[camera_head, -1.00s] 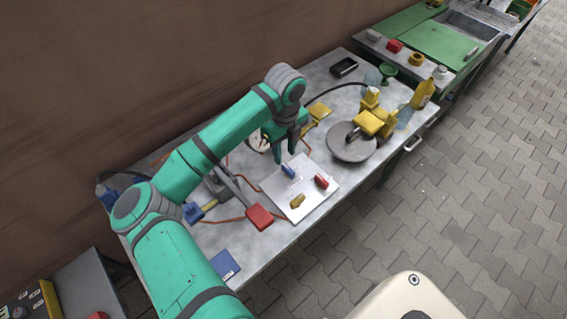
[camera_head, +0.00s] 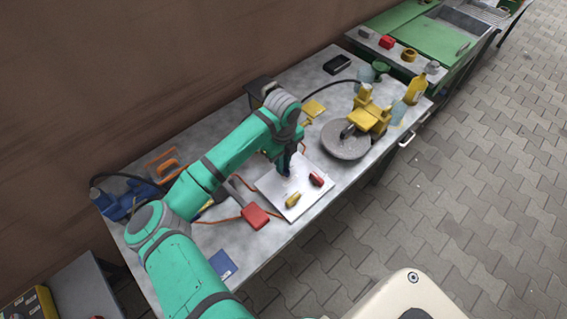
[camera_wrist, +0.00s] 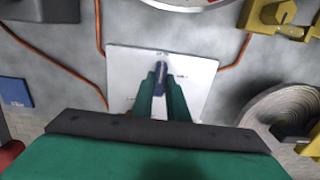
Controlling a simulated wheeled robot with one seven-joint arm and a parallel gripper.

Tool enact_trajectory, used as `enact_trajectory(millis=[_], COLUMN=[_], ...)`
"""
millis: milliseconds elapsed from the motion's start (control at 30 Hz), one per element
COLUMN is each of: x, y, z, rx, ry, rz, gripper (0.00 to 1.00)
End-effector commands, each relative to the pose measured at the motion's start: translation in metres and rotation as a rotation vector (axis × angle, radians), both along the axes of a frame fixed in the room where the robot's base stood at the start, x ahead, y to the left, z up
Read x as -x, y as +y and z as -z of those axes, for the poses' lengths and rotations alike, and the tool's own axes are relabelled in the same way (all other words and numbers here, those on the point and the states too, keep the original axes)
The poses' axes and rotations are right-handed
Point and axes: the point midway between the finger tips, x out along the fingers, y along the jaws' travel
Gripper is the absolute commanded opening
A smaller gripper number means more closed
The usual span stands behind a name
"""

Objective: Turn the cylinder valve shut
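A white board (camera_head: 312,200) lies on the workbench and carries three coloured handles. The red handle (camera_head: 317,179) and the yellow handle (camera_head: 292,200) stand clear on it. The blue handle is mostly hidden by my gripper (camera_head: 286,172) in the head view. In the wrist view the blue handle (camera_wrist: 161,76) is upright in the picture, between the fingertips of my gripper (camera_wrist: 162,82) or just beyond them. The fingers lie close on either side of it. I cannot tell whether they press on it. Which handle is the cylinder valve is not readable.
A red block (camera_head: 255,216) lies left of the board. A round grey disc (camera_head: 345,140) with a yellow clamp-like part (camera_head: 368,114) stands to the right. Orange-brown tubes or cables (camera_wrist: 235,62) run beside the board. A blue booklet (camera_head: 222,264) lies near the front edge.

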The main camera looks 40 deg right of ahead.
Motion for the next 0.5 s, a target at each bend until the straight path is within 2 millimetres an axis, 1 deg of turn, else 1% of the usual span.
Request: enact_trajectory(millis=[267, 500], x=[0.0009, 0.0009], y=[-0.0026, -0.0026], z=[0.0001, -0.0003], rx=[-0.003, -0.004], ry=[-0.003, -0.004], rz=[0.013, 0.095], gripper=[0.0, 0.0])
